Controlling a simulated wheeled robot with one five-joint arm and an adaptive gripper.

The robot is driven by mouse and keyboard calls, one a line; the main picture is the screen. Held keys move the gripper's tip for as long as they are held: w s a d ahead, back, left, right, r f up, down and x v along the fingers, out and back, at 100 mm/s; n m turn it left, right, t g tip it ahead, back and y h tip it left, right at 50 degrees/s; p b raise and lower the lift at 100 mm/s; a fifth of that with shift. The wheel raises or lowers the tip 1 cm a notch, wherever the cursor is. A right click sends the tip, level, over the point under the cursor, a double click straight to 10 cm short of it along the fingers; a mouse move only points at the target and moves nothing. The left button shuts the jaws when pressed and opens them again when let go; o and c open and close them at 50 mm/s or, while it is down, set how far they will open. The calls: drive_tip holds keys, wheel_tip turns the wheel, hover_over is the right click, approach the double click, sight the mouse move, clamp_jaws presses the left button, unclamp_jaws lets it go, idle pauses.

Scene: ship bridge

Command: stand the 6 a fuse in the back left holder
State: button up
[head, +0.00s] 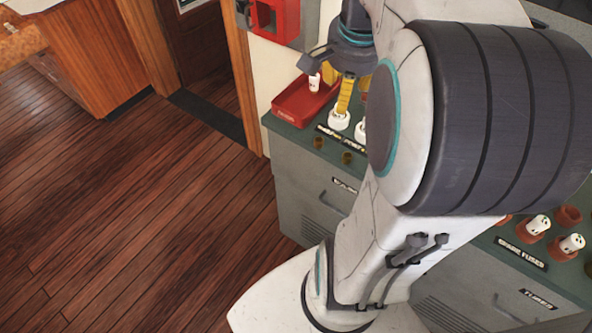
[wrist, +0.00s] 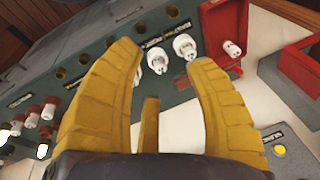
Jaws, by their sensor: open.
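Two white fuses stand upright side by side in the green panel; the left one (wrist: 157,60) shows between my fingertips, and the right one (wrist: 185,46) is nearer the red tray. A third white fuse (wrist: 232,48) is in the red tray (wrist: 222,22). I cannot read the ratings on these fuses. Empty dark brass holders (head: 318,142) are in front of the label strip. My gripper (head: 353,92) is open and empty, pointing down over the panel; it fills the lower wrist view (wrist: 163,62).
At the head view's right, white fuses (head: 538,225) stand in brown sockets behind a "spare fuses" label (head: 521,252). A red wall box (head: 275,18) is behind the tray (head: 300,108). My arm hides the console's middle. The wooden floor (head: 130,200) at left is clear.

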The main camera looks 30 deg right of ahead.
drive_tip(key=s+a+f+n+t, duration=0.1)
drive_tip(key=s+a+f+n, duration=0.1)
drive_tip(key=s+a+n, duration=0.2)
drive_tip(key=s+a+f+n+y, duration=0.1)
drive_tip(key=s+a+f+n, duration=0.2)
drive_tip(key=a+n, duration=0.8)
drive_tip(key=shift+s+a+f+t+y, duration=0.3)
drive_tip(key=shift+s+a+t, duration=0.1)
drive_tip(key=shift+a, duration=0.25)
drive_tip(key=shift+w+r, duration=0.1)
drive_tip(key=shift+w, duration=0.05)
